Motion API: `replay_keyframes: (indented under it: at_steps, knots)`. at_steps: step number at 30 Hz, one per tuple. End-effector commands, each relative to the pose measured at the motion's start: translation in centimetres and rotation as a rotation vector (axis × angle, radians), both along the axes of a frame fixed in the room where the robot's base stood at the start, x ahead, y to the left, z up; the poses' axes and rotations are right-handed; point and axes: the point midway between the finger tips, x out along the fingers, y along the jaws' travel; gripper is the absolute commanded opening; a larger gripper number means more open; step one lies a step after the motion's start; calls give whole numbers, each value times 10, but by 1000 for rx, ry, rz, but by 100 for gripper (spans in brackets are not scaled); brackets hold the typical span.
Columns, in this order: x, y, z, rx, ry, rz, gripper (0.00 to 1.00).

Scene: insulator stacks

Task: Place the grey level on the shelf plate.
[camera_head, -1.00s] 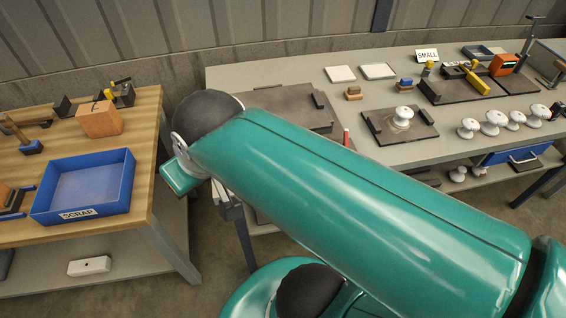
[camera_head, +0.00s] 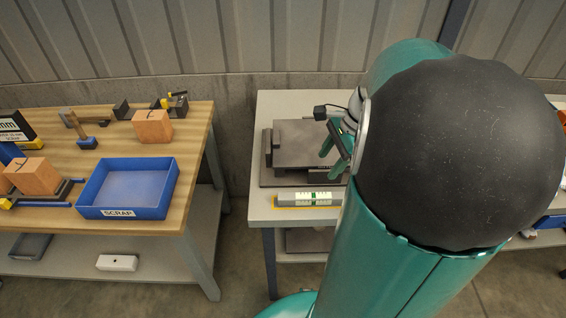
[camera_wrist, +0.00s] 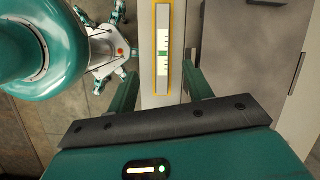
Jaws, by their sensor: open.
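The grey level (camera_head: 310,199), with a yellow edge and a green and white marked window, lies along the front left edge of the grey table. My gripper (camera_head: 335,143) is above the table behind the level, partly hidden by my arm. In the wrist view the level (camera_wrist: 163,15) runs lengthwise between the two open fingers of my gripper (camera_wrist: 160,88). The fingers are apart from it, one on each side, and hold nothing. A dark flat plate (camera_head: 305,240) shows on the shelf under the table; I take it as the shelf plate. Its right part is hidden by my arm.
A dark fixture (camera_head: 300,145) stands on the table just behind the level. The wooden bench with the blue scrap tray (camera_head: 128,187) is to the left, across a gap. A white block (camera_head: 117,262) lies on its lower shelf. My arm hides most of the grey table's right side.

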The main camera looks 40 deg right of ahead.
Motion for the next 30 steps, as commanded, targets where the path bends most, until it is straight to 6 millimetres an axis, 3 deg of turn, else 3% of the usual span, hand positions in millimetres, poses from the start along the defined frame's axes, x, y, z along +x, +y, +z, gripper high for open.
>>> replay_keyframes:
  at_steps: [1,3,7,18,30]
  knots:
    - [-5,-16,-8,34,24,-84,51]
    - [-10,-28,-13,68,43,-168,51]
    - [-12,-35,-20,93,57,-225,51]
    - [1,-13,-79,93,59,-220,51]
    - [12,4,-116,93,57,-219,51]
